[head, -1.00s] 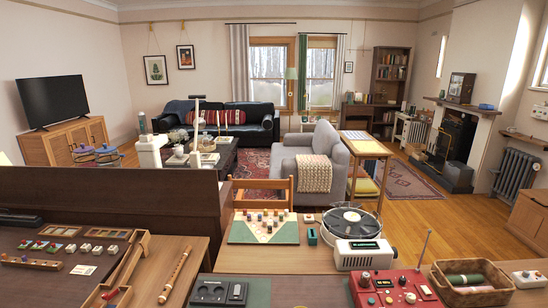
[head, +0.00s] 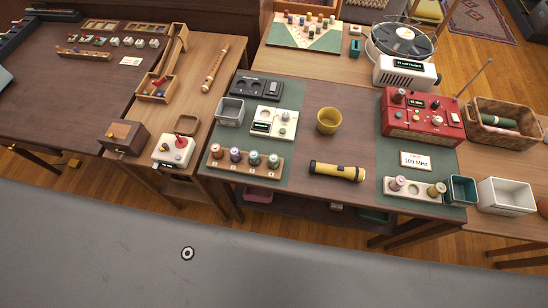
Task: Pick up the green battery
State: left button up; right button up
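A wooden battery rack (head: 241,172) stands at the front left of the worktable and holds several upright cylinders with coloured bands. The two on the right of the rack look green to teal, a left one (head: 254,159) and a right one (head: 273,161). I cannot tell for certain which is the green battery. The other two look brownish red (head: 217,151) and purple (head: 236,155). A white holder (head: 415,189) at the right front carries a pinkish cylinder (head: 397,183) and a yellowish cylinder (head: 436,190). Neither of my grippers is in view.
A grey bin (head: 230,111) and a white device (head: 274,123) sit behind the rack. A red radio (head: 422,117) is at the right. Bare wood lies between rack and flashlight.

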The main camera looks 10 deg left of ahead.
aim_at(273, 159)
jog(key=u, duration=2.8)
jog(key=k, duration=1.8)
jog(key=z, duration=1.5)
jog(key=i, duration=0.5)
